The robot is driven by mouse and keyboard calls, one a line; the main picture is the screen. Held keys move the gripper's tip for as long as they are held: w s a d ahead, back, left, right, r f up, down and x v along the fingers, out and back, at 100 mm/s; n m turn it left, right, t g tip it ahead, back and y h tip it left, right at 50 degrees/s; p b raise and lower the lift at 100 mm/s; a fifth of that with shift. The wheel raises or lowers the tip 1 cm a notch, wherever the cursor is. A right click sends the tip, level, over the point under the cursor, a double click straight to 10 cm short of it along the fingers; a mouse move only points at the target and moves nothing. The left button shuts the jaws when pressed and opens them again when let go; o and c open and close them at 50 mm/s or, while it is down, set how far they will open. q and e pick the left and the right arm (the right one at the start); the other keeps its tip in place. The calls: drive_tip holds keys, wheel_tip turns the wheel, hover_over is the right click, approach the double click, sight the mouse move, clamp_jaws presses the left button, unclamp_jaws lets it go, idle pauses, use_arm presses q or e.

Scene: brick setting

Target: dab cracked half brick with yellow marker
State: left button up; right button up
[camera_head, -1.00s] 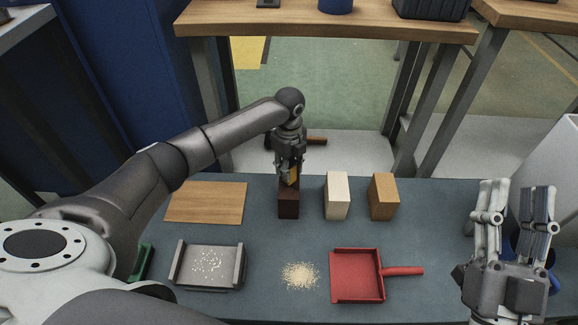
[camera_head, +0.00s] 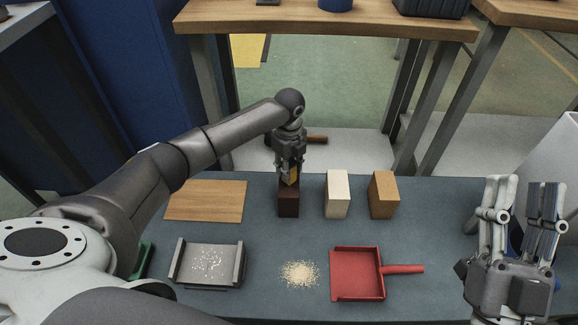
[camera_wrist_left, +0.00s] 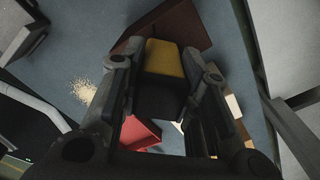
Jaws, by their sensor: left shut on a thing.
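My left gripper (camera_head: 290,172) is shut on the yellow marker (camera_head: 293,174), directly over a dark red-brown brick (camera_head: 288,205). In the left wrist view the yellow end of the marker (camera_wrist_left: 165,58) lies against or just above the dark red brick (camera_wrist_left: 190,25); I cannot tell whether they touch. The marker's dark body is between the fingers. A cream brick (camera_head: 337,197) and an orange-tan brick (camera_head: 383,197) stand to the right. My right gripper (camera_head: 521,200) is open and empty at the far right.
A wooden board (camera_head: 206,201) lies left of the bricks. In front are a grey tray (camera_head: 240,268) with pale crumbs, a pile of pale grains (camera_head: 299,273) and a red dustpan (camera_head: 348,272). A blue object is partly hidden behind my right gripper. A wooden table stands behind.

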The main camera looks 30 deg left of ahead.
drive_tip(key=shift+w+f, duration=0.1)
drive_tip(key=shift+f, duration=0.35)
idle(0.3)
drive_tip(key=shift+w+g, duration=0.25)
drive_tip(key=shift+g, duration=0.05)
idle(0.9)
drive_tip(key=shift+f, duration=0.25)
drive_tip(key=shift+w+f+g, duration=0.3)
drive_tip(key=shift+f+g, duration=0.05)
drive_tip(key=shift+g, duration=0.05)
idle(1.4)
drive_tip(key=shift+w+f+g+h+p, duration=0.15)
drive_tip(key=shift+w+f+g+p, duration=0.1)
drive_tip(key=shift+f+g, duration=0.15)
drive_tip(key=shift+w+f+g+h+p, duration=0.2)
drive_tip(key=shift+f+g, duration=0.1)
drive_tip(key=shift+f, duration=0.2)
idle(2.8)
